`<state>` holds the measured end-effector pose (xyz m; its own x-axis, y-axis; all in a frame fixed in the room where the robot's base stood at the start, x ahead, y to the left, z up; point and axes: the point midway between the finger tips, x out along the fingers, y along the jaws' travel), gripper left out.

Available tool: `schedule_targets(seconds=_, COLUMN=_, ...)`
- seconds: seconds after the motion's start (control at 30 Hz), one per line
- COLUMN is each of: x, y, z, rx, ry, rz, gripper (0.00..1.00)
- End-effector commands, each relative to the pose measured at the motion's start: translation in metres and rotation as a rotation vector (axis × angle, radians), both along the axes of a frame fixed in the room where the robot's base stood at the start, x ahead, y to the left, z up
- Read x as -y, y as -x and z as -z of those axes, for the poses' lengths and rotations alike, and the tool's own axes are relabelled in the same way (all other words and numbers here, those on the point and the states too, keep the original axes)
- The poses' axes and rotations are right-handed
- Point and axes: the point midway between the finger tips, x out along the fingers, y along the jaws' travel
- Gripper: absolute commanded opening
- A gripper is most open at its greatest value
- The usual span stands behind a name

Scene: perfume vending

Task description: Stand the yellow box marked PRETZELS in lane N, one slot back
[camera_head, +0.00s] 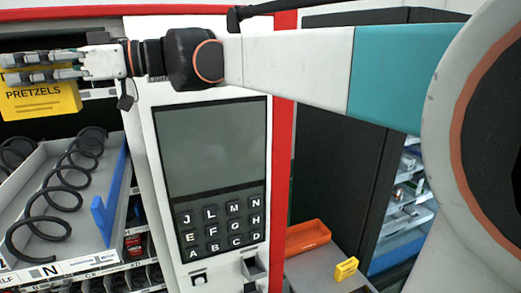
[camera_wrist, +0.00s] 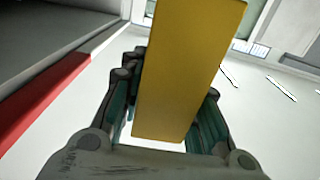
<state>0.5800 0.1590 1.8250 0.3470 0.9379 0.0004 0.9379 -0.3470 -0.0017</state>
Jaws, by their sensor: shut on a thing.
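The yellow box marked PRETZELS (camera_head: 42,101) is at the upper left of the head view, held in the air above and in front of the shelf tray. My gripper (camera_head: 42,66) is shut on it, with the fingers pointing left across its upper part. The wrist view shows the yellow box (camera_wrist: 188,75) upright between both fingers (camera_wrist: 170,125), slightly tilted. Lane N is the grey tray lane (camera_head: 25,195) with a black spiral coil (camera_head: 62,185), below the box; its label N (camera_head: 48,271) is on the front edge. The lane's far left part is cut off by the frame.
A blue divider (camera_head: 108,205) rises at the tray's right side. The white machine panel with a screen and letter keys (camera_head: 215,220) stands to the right.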

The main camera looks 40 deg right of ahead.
Motion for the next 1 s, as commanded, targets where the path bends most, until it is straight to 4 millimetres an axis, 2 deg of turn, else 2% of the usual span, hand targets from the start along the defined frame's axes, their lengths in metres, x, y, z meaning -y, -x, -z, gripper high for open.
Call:
schedule_targets(seconds=0.17, x=-0.003, y=0.007, z=0.015, rx=0.000, ry=0.000, rz=-0.007, gripper=0.00)
schedule_targets(seconds=0.7, x=-0.003, y=0.006, z=0.138, rx=0.000, ry=0.000, rz=-0.007, gripper=0.00)
schedule_targets(seconds=0.8, x=-0.004, y=0.006, z=0.152, rx=0.000, ry=0.000, rz=-0.007, gripper=0.00)
schedule_targets(seconds=1.0, x=-0.004, y=0.006, z=0.167, rx=0.000, ry=0.000, rz=-0.007, gripper=0.00)
